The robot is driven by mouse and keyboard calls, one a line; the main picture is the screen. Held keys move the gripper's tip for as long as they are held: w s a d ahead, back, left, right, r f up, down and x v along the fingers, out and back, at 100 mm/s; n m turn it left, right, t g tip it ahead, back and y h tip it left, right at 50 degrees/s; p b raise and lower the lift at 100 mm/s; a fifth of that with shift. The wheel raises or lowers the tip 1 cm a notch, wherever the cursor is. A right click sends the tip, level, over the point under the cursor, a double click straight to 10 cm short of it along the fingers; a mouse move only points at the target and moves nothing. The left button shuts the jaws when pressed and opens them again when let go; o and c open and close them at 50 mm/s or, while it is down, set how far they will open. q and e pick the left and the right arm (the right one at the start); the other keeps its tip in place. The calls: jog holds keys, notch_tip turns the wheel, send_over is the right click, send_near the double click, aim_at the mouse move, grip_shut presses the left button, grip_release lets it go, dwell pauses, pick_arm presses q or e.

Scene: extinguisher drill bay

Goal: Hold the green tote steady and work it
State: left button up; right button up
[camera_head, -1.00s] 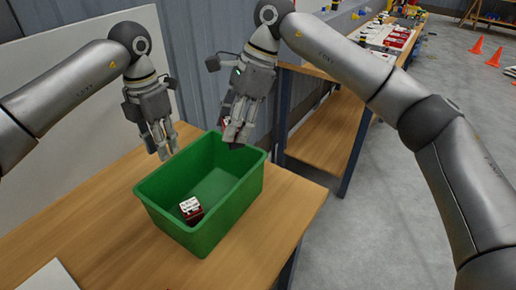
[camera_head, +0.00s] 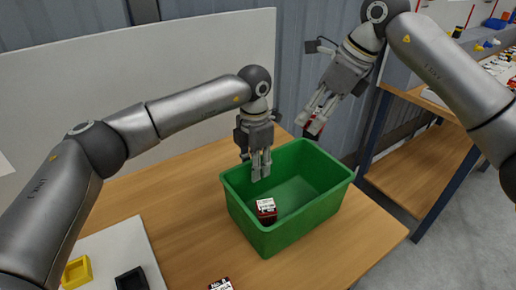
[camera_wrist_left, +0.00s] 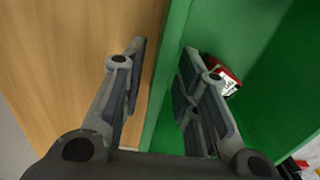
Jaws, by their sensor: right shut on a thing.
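The green tote (camera_head: 297,218) stands open on the wooden table. A dark red box with a white label (camera_head: 266,210) lies inside; it also shows in the left wrist view (camera_wrist_left: 228,82). My left gripper (camera_head: 260,172) is at the tote's left rim. In the left wrist view its fingers (camera_wrist_left: 165,85) are apart, one on each side of the green wall, with gaps visible. My right gripper (camera_head: 315,115) is shut on a small red thing (camera_head: 317,127) above the tote's back rim; the fingers partly hide it.
Another red box with a white label (camera_head: 221,284) lies on the table at the front. A pale board (camera_head: 112,250) with a yellow block (camera_head: 77,272) and a black block (camera_head: 131,279) is at the left. A shelf bench (camera_head: 425,170) stands beyond the table on the right.

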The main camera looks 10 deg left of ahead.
aim_at(257, 189)
pick_arm(q)
jog(key=shift+d+f, duration=0.1)
jog(key=shift+f, duration=1.75)
jog(key=shift+c, duration=0.4)
grip_shut()
